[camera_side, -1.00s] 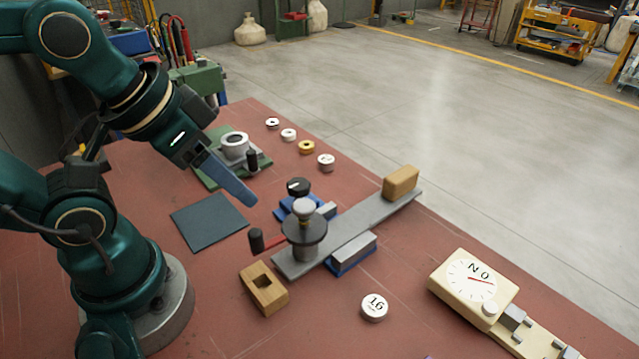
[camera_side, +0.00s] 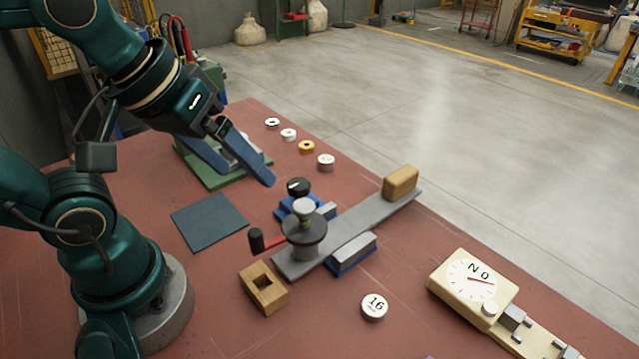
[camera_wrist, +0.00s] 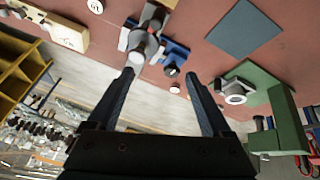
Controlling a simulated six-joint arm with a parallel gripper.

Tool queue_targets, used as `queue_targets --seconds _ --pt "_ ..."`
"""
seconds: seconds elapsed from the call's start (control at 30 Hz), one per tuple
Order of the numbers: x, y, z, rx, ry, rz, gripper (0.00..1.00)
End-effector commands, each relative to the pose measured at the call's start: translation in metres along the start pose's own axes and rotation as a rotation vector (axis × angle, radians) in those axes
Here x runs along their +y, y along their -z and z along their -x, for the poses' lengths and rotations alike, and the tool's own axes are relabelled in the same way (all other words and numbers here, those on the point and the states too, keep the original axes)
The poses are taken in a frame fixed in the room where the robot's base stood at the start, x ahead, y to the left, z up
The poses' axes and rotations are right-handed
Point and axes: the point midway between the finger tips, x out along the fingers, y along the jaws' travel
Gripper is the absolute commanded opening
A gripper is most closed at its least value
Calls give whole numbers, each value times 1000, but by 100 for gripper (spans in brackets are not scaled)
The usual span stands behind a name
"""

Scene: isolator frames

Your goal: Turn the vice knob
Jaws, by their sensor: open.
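A small blue vice (camera_side: 285,212) stands on the red bench, with a black knob (camera_side: 298,186) that has a light mark on its top. In the wrist view the knob (camera_wrist: 171,71) shows between the fingertips, nearer the right one, with the blue vice body (camera_wrist: 178,50) beside it. My gripper (camera_side: 247,178) is open and empty, tilted down, above and to the left of the knob in the side view. Its two fingers (camera_wrist: 159,75) are apart and do not appear to touch the knob.
A green fixture (camera_side: 205,176) is partly hidden behind my fingers. A dark flat pad (camera_side: 209,222) lies to the left. Several small discs line the far edge.

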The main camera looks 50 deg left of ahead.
Motion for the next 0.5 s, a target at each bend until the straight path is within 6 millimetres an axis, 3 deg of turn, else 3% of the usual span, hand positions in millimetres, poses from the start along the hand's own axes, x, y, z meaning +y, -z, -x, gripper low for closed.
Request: queue_targets --seconds 0.27,0.5 --pt "8 50 -8 -85 86 532 84" --pt "3 90 -45 -163 222 941 84"
